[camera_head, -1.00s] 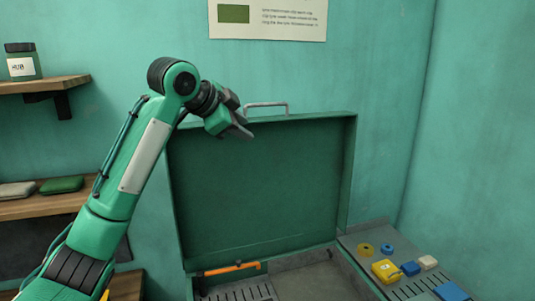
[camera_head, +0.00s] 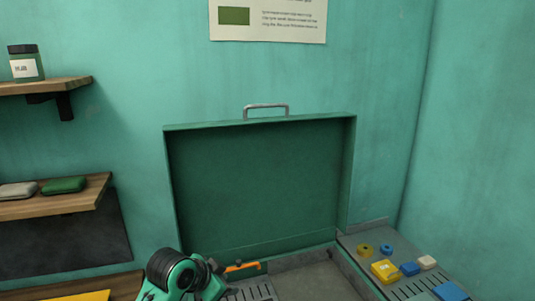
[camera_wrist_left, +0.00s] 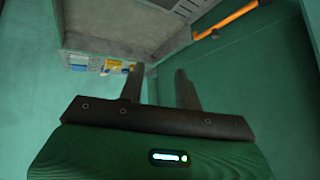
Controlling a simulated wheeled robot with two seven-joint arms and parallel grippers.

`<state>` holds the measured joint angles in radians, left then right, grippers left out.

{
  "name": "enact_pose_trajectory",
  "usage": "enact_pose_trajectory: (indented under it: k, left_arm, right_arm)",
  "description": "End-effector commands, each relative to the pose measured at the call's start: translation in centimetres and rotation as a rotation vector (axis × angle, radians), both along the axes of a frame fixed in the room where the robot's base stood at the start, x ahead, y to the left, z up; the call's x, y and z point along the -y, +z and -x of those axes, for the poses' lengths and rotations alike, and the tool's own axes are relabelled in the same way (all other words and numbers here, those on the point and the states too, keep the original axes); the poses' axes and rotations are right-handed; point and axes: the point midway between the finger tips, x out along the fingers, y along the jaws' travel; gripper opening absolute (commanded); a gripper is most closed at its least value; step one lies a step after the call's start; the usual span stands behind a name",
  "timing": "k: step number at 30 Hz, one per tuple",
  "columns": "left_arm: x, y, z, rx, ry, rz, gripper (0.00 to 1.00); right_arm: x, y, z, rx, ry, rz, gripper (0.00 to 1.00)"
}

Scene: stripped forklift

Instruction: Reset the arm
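My left arm's green and black wrist joint (camera_head: 180,275) shows at the bottom of the head view, low in front of the open green case (camera_head: 260,185). The fingers are not clear there. In the left wrist view my left gripper (camera_wrist_left: 158,78) has its two dark fingers apart, with nothing between them. The case's green inside wall (camera_wrist_left: 240,80) lies beyond the fingers. My right gripper is not in view.
An orange-handled tool (camera_head: 243,267) lies in the case, just right of my wrist. A side panel (camera_head: 410,287) at lower right holds several small yellow, blue and white pieces. Wooden shelves (camera_head: 50,205) stand at left.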

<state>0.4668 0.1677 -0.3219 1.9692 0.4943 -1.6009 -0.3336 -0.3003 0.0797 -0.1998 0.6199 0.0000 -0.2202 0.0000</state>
Motion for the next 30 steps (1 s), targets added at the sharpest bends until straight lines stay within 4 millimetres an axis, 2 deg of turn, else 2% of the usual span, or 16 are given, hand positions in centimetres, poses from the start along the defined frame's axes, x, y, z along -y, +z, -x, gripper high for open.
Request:
enact_pose_trajectory:
  k: [1,6,11,15,21,24,30]
  left_arm:
    - [-0.4,-1.9,1.4,-0.028,0.026,0.007,0.34]
    - [-2.1,-6.9,6.1,-0.105,0.13,0.018,0.34]
    - [-3.8,-10.9,10.9,-0.177,0.233,0.02,0.34]
    - [-5.5,-13.8,15.5,-0.237,0.326,0.013,0.34]
    - [-8.1,-16.7,22.3,-0.318,0.462,-0.012,0.34]
    - [-9.2,-17.5,25.4,-0.351,0.52,-0.028,0.34]
    - [-11.0,-18.3,29.8,-0.395,0.607,-0.058,0.34]
  right_arm:
    - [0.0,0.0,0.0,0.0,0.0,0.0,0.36]
    - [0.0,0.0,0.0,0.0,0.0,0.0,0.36]
    - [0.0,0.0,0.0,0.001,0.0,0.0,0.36]
    - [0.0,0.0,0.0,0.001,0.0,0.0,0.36]
    - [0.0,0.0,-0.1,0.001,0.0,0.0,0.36]
    - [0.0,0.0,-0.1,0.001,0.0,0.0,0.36]
    - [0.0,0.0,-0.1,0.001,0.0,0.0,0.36]
